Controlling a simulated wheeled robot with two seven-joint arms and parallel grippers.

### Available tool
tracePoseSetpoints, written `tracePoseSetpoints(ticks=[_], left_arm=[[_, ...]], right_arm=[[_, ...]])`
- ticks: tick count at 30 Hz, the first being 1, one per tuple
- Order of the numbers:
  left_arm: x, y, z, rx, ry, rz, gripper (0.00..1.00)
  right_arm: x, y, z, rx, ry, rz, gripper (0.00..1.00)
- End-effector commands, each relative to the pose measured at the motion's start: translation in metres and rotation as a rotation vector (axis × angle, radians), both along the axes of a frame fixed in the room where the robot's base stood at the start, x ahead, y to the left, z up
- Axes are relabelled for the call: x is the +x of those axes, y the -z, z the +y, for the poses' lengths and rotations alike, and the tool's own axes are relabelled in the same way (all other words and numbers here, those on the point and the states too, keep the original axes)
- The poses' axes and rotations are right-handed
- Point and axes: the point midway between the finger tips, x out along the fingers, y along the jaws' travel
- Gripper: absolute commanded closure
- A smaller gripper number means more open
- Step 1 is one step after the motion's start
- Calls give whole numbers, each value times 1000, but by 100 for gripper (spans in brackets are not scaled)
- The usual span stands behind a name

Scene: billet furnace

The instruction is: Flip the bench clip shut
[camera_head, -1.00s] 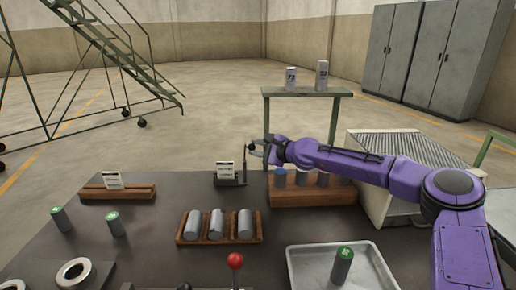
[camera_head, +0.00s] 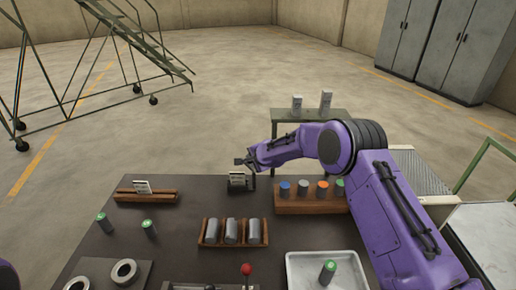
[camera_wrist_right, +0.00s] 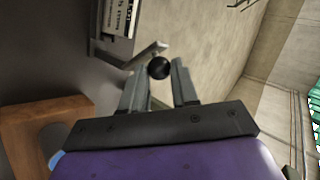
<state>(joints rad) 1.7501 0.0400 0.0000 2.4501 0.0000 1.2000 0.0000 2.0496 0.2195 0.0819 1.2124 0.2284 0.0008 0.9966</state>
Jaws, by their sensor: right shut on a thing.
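The bench clip (camera_head: 237,184) stands near the far edge of the dark bench, a small dark fixture with a white label card. In the right wrist view the clip's body (camera_wrist_right: 116,40) is at the top left, and a light lever (camera_wrist_right: 147,54) reaches from it to a round black knob (camera_wrist_right: 159,68). My right gripper (camera_head: 243,160) is above the clip. In the right wrist view its fingers (camera_wrist_right: 160,72) are shut on the knob, one on each side. My left gripper is out of view.
A wooden rack with capped cylinders (camera_head: 310,208) is just right of the clip. A wooden card holder (camera_head: 147,196) lies left, and a tray of grey billets (camera_head: 233,246) is in front. A red-knobbed lever (camera_head: 246,270) and metal tray (camera_head: 305,277) are nearer.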

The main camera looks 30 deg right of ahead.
Motion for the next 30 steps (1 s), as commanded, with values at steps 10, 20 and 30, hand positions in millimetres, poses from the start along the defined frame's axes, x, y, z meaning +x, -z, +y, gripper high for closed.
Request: tracePoseSetpoints(ticks=[10, 20, 30], left_arm=[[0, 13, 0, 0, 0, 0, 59], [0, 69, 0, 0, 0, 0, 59], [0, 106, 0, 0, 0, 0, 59]], right_arm=[[12, 10, 26, -302, -9, 135, 100], [19, 25, 40, -558, -5, 260, 100], [22, 30, 46, -727, -1, 347, 100]])
